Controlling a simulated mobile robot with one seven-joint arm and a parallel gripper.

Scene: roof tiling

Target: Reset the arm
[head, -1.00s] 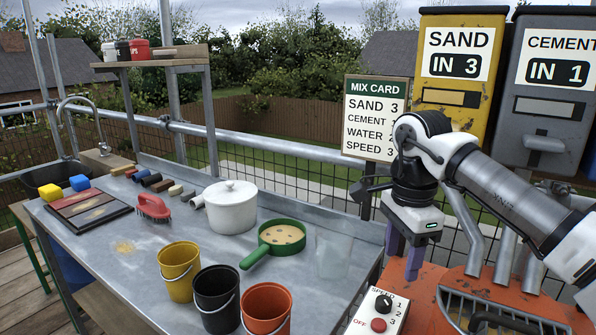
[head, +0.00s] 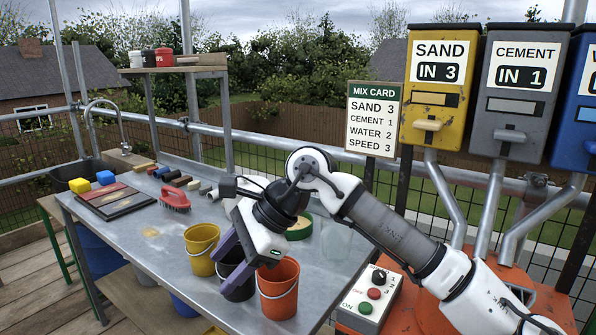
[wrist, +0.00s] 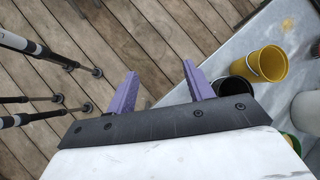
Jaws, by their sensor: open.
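My arm reaches in from the right in the head view, and my gripper (head: 236,257) hangs over the front part of the metal bench (head: 130,229), by the black bucket (head: 238,282). Its two purple fingers are spread apart with nothing between them. In the wrist view my gripper (wrist: 163,88) points over the wooden deck (wrist: 150,45), beside the bench edge. The black bucket is partly hidden by my gripper in the head view. The yellow bucket (head: 202,250) stands left of it and the orange bucket (head: 278,290) right of it.
The control box (head: 366,301) with a dial and buttons sits on the orange machine at the right. Hoppers marked sand (head: 434,92) and cement (head: 516,95) stand behind. Several brushes and blocks lie on the bench's far side. Dark poles (wrist: 35,48) show in the wrist view.

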